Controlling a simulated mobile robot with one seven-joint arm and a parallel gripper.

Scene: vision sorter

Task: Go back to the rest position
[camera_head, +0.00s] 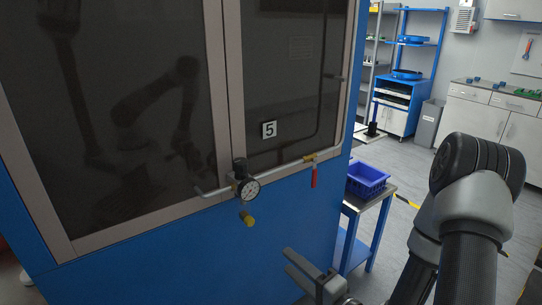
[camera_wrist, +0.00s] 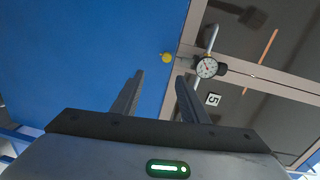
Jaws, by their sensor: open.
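My gripper (camera_head: 302,270) is at the bottom of the head view, in front of the blue lower panel of a large machine. In the wrist view my gripper (camera_wrist: 158,88) shows two dark fingers spread apart with nothing between them. Beyond the fingertips are the blue panel (camera_wrist: 85,60), a yellow knob (camera_wrist: 166,57) and a round pressure gauge (camera_wrist: 206,68). The fingers look apart from all of these. My arm rises at the right of the head view and hides part of the floor.
The blue machine (camera_head: 190,255) has dark glass doors marked 5. Its gauge (camera_head: 250,189), yellow knob (camera_head: 247,219) and red-handled valve (camera_head: 313,176) stick out in front. A blue crate (camera_head: 367,180) stands on a small table (camera_head: 385,190). A blue rack, grey bin (camera_head: 426,124) and white cabinets stand behind.

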